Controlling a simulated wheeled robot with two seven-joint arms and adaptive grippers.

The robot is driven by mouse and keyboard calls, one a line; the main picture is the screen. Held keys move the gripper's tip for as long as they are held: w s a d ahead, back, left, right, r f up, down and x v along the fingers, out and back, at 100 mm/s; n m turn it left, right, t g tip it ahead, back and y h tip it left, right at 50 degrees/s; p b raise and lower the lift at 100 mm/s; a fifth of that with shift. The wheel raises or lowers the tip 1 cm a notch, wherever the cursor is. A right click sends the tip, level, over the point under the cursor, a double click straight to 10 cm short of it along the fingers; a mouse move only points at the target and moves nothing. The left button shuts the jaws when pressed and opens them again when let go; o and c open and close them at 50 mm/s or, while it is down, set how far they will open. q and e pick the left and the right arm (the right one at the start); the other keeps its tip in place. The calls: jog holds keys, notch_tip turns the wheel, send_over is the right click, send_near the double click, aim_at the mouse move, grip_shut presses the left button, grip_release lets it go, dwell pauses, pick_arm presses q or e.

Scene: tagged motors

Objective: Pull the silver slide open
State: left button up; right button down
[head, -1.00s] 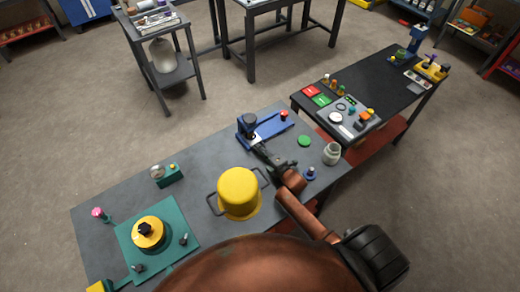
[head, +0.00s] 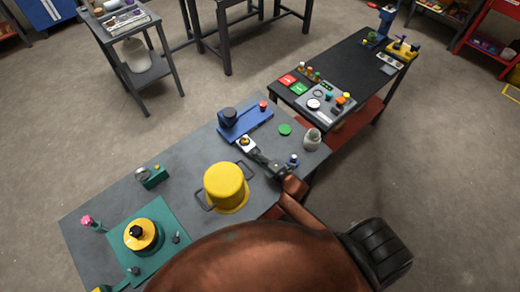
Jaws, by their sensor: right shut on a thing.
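The blue fixture (head: 250,124) lies on the grey workbench, with a dark round block at its left and a red knob at its far right. The silver slide (head: 247,149) sticks out from the fixture's near side and carries a small orange-yellow piece on top. My right gripper (head: 256,154) reaches in from the lower right and is shut on the near end of the slide. Its fingers hide that end. My left gripper is not in view.
A yellow pot (head: 224,184) with dark handles stands just left of my right gripper. A green disc (head: 285,129), a pale jar (head: 312,139) and a small blue-based peg (head: 293,160) are to the right. A teal board (head: 160,218) lies at the lower left.

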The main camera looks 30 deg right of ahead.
jog(key=c, duration=2.4)
grip_release()
jog(key=o, duration=0.3)
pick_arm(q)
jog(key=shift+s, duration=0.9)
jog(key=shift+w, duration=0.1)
pick_arm(e)
jog(key=v, duration=1.2)
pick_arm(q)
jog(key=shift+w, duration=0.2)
